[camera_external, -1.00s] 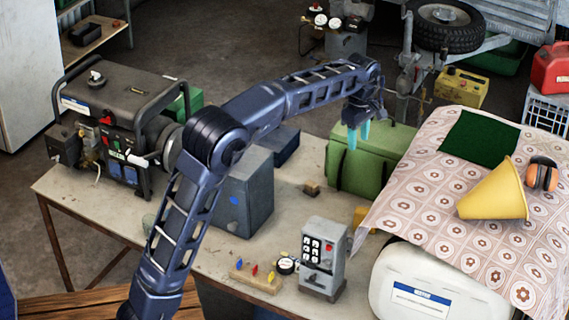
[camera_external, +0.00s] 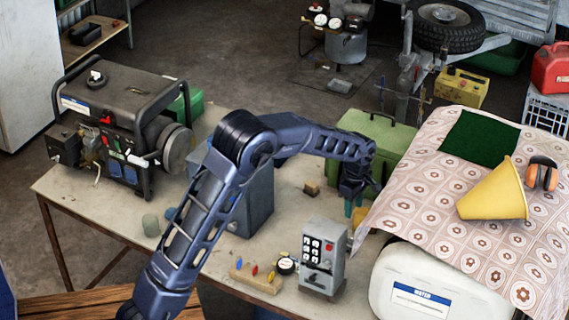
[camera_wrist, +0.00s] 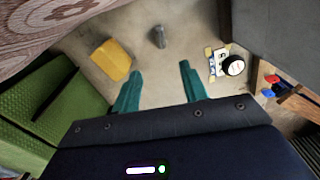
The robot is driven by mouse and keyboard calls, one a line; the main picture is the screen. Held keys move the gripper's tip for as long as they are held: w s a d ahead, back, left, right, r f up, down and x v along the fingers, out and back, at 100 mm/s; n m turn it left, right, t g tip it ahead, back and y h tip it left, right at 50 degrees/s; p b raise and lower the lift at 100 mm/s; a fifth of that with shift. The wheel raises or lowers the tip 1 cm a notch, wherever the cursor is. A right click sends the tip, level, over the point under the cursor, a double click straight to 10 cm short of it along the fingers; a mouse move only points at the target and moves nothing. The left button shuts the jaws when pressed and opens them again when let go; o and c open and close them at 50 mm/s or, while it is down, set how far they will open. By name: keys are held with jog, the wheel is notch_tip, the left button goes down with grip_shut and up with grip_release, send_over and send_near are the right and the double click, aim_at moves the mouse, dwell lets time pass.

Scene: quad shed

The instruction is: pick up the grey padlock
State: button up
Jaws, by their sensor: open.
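A small grey object (camera_wrist: 158,36), which looks like the grey padlock, lies on the pale bench top in the wrist view. It sits at the top centre, beyond my fingertips and roughly in line with the gap between them. I cannot make out its details. My gripper (camera_wrist: 159,75) is open with two teal fingers apart and nothing between them. In the external view my gripper (camera_external: 353,207) is low over the bench, in front of the green case and behind the keypad box. I cannot pick out the padlock in the external view.
A yellow block (camera_wrist: 112,60) lies left of the grey object. A round gauge (camera_wrist: 232,65) lies to the right. The green case (camera_external: 378,140), keypad box (camera_external: 323,257) and patterned cloth (camera_external: 430,170) stand close around my gripper. A small brown block (camera_external: 311,187) is nearby.

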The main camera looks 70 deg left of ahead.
notch_tip(320, 180, down, 17)
jog(key=shift+d+r, duration=0.1)
dwell(0.7)
jog(key=shift+c, duration=0.2)
grip_shut()
